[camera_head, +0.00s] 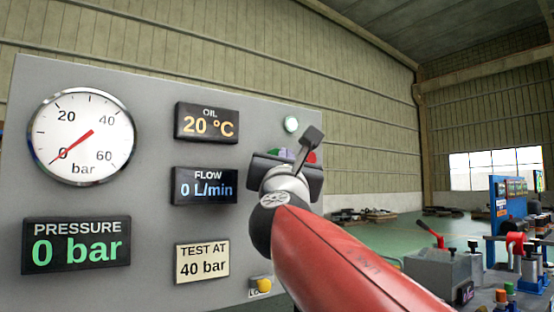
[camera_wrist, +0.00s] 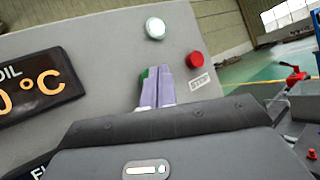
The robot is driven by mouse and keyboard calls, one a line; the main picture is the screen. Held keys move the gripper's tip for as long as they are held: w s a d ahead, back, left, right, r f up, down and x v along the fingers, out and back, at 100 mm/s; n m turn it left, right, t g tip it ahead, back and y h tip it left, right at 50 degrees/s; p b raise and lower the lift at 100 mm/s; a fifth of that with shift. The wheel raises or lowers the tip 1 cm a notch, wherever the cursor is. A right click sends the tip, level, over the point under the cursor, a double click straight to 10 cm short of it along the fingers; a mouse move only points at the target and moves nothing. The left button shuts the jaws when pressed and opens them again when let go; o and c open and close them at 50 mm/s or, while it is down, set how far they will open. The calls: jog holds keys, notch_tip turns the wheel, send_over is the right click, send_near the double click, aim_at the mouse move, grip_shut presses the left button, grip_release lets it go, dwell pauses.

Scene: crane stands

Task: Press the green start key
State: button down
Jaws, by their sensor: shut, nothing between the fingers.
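The green start key (camera_wrist: 143,77) is on the grey panel (camera_wrist: 95,110), mostly hidden behind my fingers in the wrist view. In the head view a sliver of the key (camera_head: 272,152) shows just left of my fingers. My gripper (camera_wrist: 158,72) is shut and empty, its purple-grey fingers pointing at the panel with the tips over the key. My gripper (camera_head: 283,153) is partly hidden by my wrist in the head view. I cannot tell whether the tips touch the key.
A red stop button (camera_wrist: 195,59) is just right of the fingertips. A pale round lamp (camera_wrist: 155,28) is above. A gauge (camera_head: 83,137) near zero, a pressure display (camera_head: 76,245) reading 0 bar and a yellow knob (camera_head: 263,283) are also on the panel. A cluttered bench (camera_head: 440,270) stands right.

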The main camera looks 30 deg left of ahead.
jog(key=shift+s+d, duration=0.15)
jog(key=shift+d, duration=0.05)
jog(key=shift+s+d+b, duration=0.3)
jog(key=shift+s+d, duration=0.05)
jog(key=shift+d, duration=0.35)
jog(key=shift+s+d+b, duration=0.35)
jog(key=shift+s+d, duration=0.05)
jog(key=shift+d, duration=0.35)
jog(key=shift+s+d+b, duration=0.3)
jog(key=shift+s+d, duration=0.05)
jog(key=shift+d, duration=0.35)
